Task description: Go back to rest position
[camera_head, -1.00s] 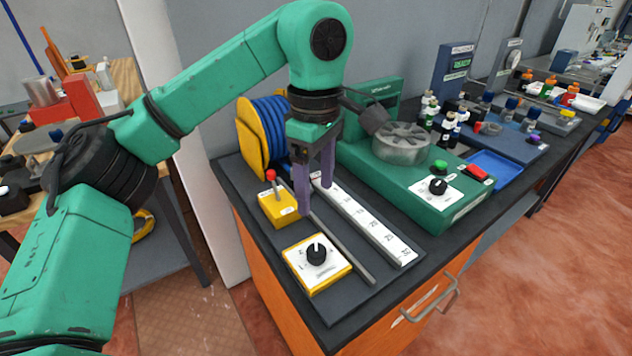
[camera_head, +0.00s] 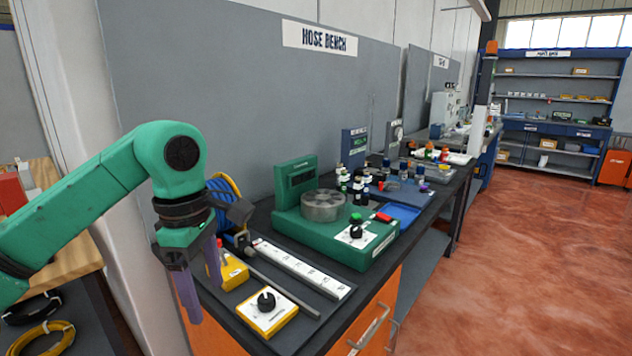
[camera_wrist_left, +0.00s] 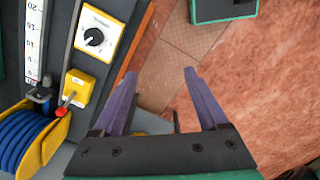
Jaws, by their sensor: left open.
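My left gripper (camera_head: 205,290) hangs pointing down at the left front corner of the bench in the head view. Its purple fingers are apart with nothing between them. In the left wrist view the fingers (camera_wrist_left: 155,100) are also spread, with floor behind them. A yellow box with a red-topped lever (camera_head: 230,268) is close beside the fingers, partly hidden by them. A yellow box with a black knob (camera_head: 266,312) sits to the right of the gripper. My right gripper is in neither view.
The hose bench (camera_head: 348,325) carries a blue hose reel (camera_head: 226,190), a white ruler strip (camera_head: 300,268) and a green machine (camera_head: 340,242) with a round drum. Several small bottles stand farther back. The red floor (camera_head: 500,260) to the right is clear. A wooden table (camera_head: 60,220) is at left.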

